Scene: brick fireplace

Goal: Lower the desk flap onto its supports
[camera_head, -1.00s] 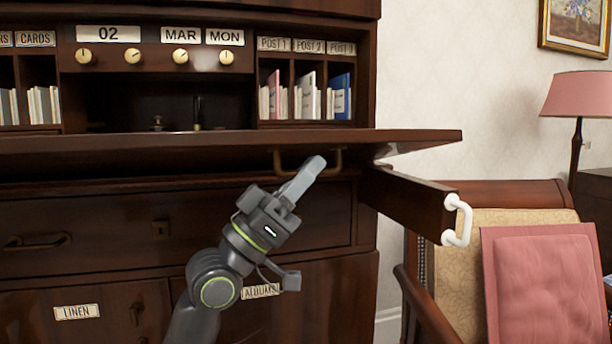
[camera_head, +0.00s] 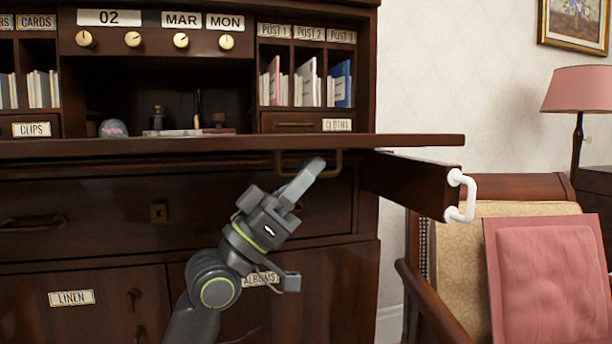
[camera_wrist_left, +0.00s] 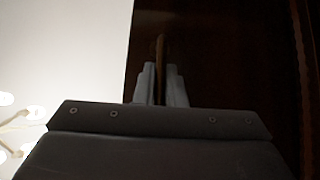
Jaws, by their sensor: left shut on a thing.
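The dark wooden desk flap (camera_head: 420,140) is seen almost edge-on in the head view and looks about level. Its pull handle (camera_head: 338,164) hangs below its front edge. My left gripper (camera_head: 308,174) reaches up from below and is shut on this handle. In the left wrist view, the fingers (camera_wrist_left: 161,88) close around a thin brown bar. The right support (camera_head: 408,182), a dark wooden slide with a white handle (camera_head: 461,196), is pulled out under the flap's right end. I cannot tell whether they touch. The left support and my right gripper are out of view.
Drawers and a cupboard labelled LINEN (camera_head: 72,298) lie below the flap. Small items, including a grey dome (camera_head: 113,128), stand in the desk's interior. An armchair with a pink cushion (camera_head: 545,270) stands at right, close to the support. A pink lamp (camera_head: 578,92) is behind.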

